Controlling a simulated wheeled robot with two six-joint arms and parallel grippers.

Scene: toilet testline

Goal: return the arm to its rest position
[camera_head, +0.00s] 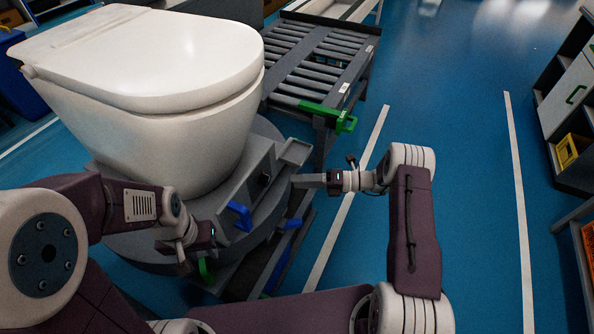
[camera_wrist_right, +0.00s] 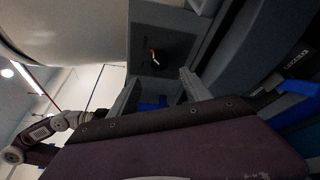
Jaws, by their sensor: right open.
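My right arm reaches in from the right of the head view. Its gripper (camera_head: 307,182) points left and hangs just beside the grey stand, with nothing seen in it. My left arm comes in from the left, bent low before the toilet. Its gripper (camera_head: 190,252) is by the stand's front edge, and its fingers are too dark and small to read.
A white toilet (camera_head: 150,65) with its lid down sits on a round grey stand (camera_head: 130,245) with blue handles (camera_head: 240,216). A roller conveyor (camera_head: 310,60) with a green bracket (camera_head: 328,115) stands behind. Shelving (camera_head: 570,110) lines the right. Blue floor (camera_head: 460,130) between is clear.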

